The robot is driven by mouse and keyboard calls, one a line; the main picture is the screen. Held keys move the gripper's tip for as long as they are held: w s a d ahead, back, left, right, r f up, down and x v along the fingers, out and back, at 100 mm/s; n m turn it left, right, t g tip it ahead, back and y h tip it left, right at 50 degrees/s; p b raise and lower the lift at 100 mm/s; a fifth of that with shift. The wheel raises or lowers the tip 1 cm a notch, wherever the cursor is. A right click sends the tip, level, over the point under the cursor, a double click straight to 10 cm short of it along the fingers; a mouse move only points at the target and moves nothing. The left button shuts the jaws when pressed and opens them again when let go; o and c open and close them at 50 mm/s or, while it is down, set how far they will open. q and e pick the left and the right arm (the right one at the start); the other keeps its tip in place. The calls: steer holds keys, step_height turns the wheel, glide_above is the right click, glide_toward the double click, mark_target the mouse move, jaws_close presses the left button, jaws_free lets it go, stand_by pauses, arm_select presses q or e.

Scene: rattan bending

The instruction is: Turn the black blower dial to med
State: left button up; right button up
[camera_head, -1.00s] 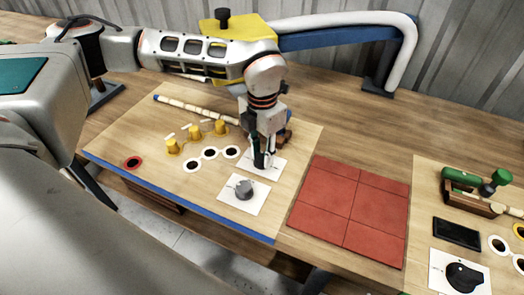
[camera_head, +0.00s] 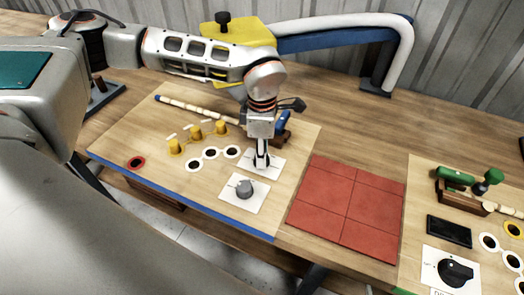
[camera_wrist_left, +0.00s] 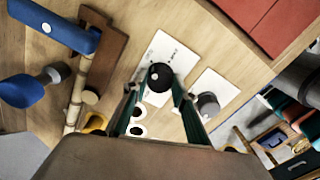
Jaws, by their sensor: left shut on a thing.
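The black dial (camera_wrist_left: 160,75) sits on a white plate (camera_wrist_left: 167,53) with small printed marks, too small to read. My left gripper (camera_head: 261,164) points down over this plate on the left board. In the left wrist view its two fingers (camera_wrist_left: 160,82) are closed against both sides of the dial. In the head view the gripper hides most of the dial. A grey dial (camera_head: 244,188) on its own white plate (camera_head: 233,204) is just in front, apart from the gripper. My right gripper is not in view.
Red tiles (camera_head: 345,205) lie right of the board. Yellow pegs (camera_head: 197,133) and white-ringed holes (camera_head: 211,153) are to the left. A blue-handled tool on a wooden block (camera_wrist_left: 60,28) stands behind the gripper. Another black dial (camera_head: 455,272) is on the right board.

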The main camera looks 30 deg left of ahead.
arm_select(q)
steer(key=shift+m, duration=0.5)
steer(key=o, duration=1.1)
steer(key=shift+r, duration=0.1)
step_height(320, 180, up, 12)
stand_by(0.4)
